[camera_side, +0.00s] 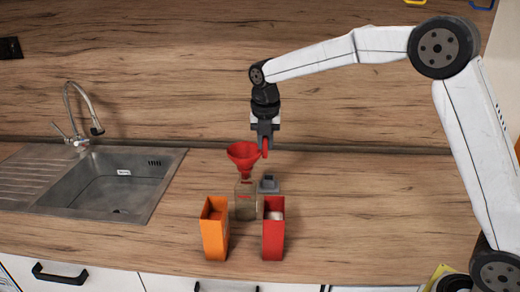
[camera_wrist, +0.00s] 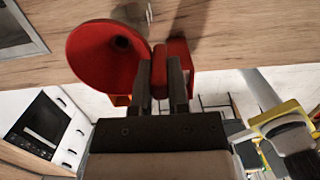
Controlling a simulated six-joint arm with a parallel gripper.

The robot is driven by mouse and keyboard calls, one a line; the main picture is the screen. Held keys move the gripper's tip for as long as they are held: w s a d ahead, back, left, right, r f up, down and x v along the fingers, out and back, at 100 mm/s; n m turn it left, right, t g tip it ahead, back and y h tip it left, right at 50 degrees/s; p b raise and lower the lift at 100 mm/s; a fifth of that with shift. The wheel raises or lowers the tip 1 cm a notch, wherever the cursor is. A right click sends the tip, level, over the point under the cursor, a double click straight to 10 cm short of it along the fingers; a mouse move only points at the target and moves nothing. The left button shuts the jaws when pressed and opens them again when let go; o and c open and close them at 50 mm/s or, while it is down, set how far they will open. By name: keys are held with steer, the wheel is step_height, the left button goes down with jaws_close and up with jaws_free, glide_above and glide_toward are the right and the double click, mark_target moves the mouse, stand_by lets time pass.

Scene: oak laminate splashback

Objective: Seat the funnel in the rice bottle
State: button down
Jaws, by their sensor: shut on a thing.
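The red funnel (camera_side: 243,154) is upright with its wide mouth up, directly above the clear rice bottle (camera_side: 245,208). Its spout meets the bottle's neck in the side view; I cannot tell how far it is inside. My gripper (camera_side: 265,147) points down and is shut on the red tab at the funnel's right side. In the wrist view, the funnel bowl (camera_wrist: 92,58) lies left of my gripper (camera_wrist: 161,65), with the tab between the fingers. The bottle's contents are hard to make out.
An orange open box (camera_side: 214,232) stands front left of the bottle and a red open box (camera_side: 273,234) front right. A small grey object (camera_side: 269,184) sits close behind the red box. The sink (camera_side: 120,185) is at left. The counter to the right is clear.

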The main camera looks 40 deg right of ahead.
steer(key=shift+f, duration=0.5)
stand_by(0.3)
steer(key=c, duration=0.5)
jaws_free()
steer(key=shift+c, duration=0.2)
steer(key=shift+r, duration=0.1)
steer(key=shift+s+a+r, duration=0.1)
steer(key=shift+r, duration=1.15)
steer(key=shift+s+a+r, duration=0.15)
steer(key=shift+r, duration=1.15)
steer(key=shift+s+a+r, duration=0.1)
steer(key=shift+r, duration=1.15)
steer(key=shift+f, duration=0.1)
